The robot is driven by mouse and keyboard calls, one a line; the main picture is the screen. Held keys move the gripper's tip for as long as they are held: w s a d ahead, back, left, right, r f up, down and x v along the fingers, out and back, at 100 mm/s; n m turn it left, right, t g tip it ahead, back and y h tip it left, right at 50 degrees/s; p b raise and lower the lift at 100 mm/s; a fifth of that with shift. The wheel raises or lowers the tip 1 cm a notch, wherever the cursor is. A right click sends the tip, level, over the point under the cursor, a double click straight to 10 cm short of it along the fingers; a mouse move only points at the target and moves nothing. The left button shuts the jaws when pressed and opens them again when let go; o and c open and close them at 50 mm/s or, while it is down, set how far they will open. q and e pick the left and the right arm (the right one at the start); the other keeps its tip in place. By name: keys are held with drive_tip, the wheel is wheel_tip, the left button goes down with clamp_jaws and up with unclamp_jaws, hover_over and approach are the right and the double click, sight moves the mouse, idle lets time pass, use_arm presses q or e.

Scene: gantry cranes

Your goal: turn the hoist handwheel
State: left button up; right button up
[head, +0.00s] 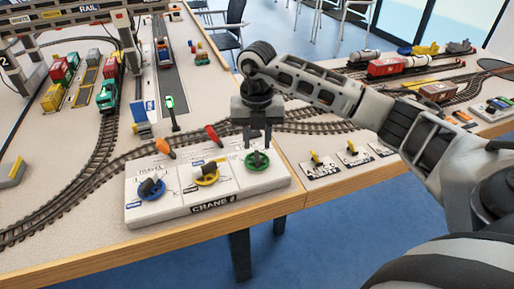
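A white control panel (240,189) marked CRANE 2 lies at the table's front edge with three handwheels. The blue handwheel (133,205) is on the left, the yellow handwheel (207,181) in the middle and the green handwheel (257,164) on the right. Their labels are too small to read surely, so I cannot tell which is the hoist. My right gripper (258,143) points down just above the green handwheel, its two fingers apart with a gap between them. I cannot tell whether the fingertips touch the wheel. My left gripper is not in view.
A signal post with a green light (170,103) stands behind. Tracks with a green locomotive (106,96) run behind.

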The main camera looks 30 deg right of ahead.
sight(257, 153)
drive_tip(key=shift+f, duration=1.8)
clamp_jaws()
